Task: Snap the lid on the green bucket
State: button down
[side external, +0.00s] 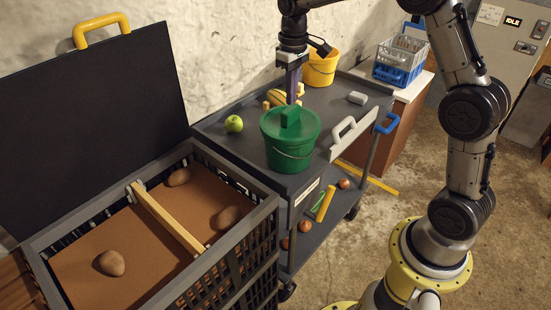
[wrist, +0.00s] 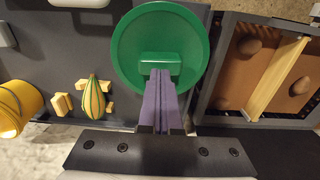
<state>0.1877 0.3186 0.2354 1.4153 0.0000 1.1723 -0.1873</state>
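The green bucket (side external: 290,153) stands upright on the near end of the grey cart, its wire bail hanging across the front. A round green lid (side external: 308,121) with a block handle (side external: 290,115) sits on its top; I cannot tell whether the rim is snapped all round. In the wrist view, the lid (wrist: 128,50) fills the top centre and hides the bucket. My gripper (side external: 292,103) points down over the lid. Its purple fingers (wrist: 160,74) are together, with their tips at the block handle, not spread around it. Exact contact is hard to tell.
A green apple (side external: 234,124), a striped gourd (wrist: 94,97) with wooden blocks, and a yellow bucket (side external: 320,68) stand on the cart. A grey crate (side external: 262,215) with a raised black lid (side external: 95,125) adjoins the cart. A blue-and-grey crate (side external: 400,70) stands farther back.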

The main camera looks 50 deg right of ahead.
jog(key=shift+f, duration=0.8)
dwell(0.8)
jog(key=shift+r, duration=3.5)
